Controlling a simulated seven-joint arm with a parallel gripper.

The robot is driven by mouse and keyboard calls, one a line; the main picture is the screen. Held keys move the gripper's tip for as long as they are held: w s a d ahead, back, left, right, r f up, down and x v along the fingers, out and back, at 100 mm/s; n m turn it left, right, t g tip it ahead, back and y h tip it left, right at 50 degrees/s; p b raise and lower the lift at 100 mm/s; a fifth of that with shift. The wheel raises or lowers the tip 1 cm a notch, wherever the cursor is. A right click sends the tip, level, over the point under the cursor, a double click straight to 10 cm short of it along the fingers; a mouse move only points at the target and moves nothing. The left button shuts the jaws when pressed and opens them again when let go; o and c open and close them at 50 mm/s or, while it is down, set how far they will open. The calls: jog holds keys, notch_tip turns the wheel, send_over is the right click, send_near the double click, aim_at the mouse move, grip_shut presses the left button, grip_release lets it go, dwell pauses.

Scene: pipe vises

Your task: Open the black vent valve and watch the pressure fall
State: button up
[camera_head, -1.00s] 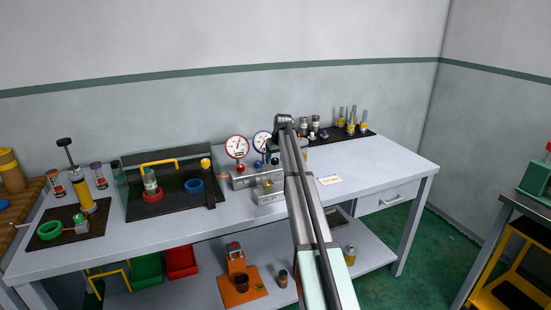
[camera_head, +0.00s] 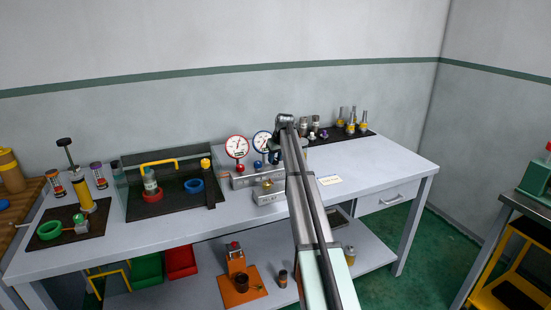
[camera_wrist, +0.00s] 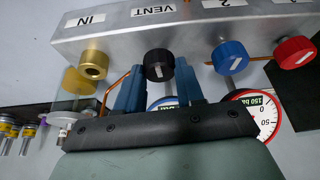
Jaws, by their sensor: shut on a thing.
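The black vent valve knob (camera_wrist: 159,66) sits under the VENT label in the wrist view, with a pale mark on its face. My gripper (camera_wrist: 159,88) has its blue fingers on either side of the knob and is shut on it. In the head view my gripper (camera_head: 275,156) is at the manifold, and my arm hides the black knob. The red-rimmed gauge (camera_head: 237,146) and blue-rimmed gauge (camera_head: 262,141) stand behind the manifold (camera_head: 242,182). The red-rimmed gauge also shows partly in the wrist view (camera_wrist: 268,116); I cannot read its pressure.
A blue knob (camera_wrist: 230,57) and a red knob (camera_wrist: 294,52) sit beside the vent knob. A brass fitting (camera_wrist: 92,64) is under the IN label. A black tray (camera_head: 150,207) stands left on the bench. The bench's right front is clear except for a card (camera_head: 330,180).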

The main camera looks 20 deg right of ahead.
jog(key=n, duration=0.2)
jog(key=n+y, duration=0.1)
jog(key=n, duration=0.1)
jog(key=shift+w+d+y, duration=0.1)
jog(key=shift+d+y, duration=0.1)
jog(key=shift+y, duration=0.1)
jog(key=n+g+y, duration=0.1)
jog(key=n, duration=0.2)
jog(key=shift+w+d+n, duration=0.1)
jog(key=shift+n, duration=0.3)
jog(key=n+g+y, duration=0.1)
jog(key=n, duration=0.3)
jog(key=shift+g, duration=0.3)
jog(key=shift+n+g, duration=0.5)
jog(key=shift+n, duration=0.9)
jog(key=o, duration=1)
jog(key=shift+o, duration=0.2)
jog(key=shift+r+y, duration=0.1)
jog(key=shift+y, duration=0.2)
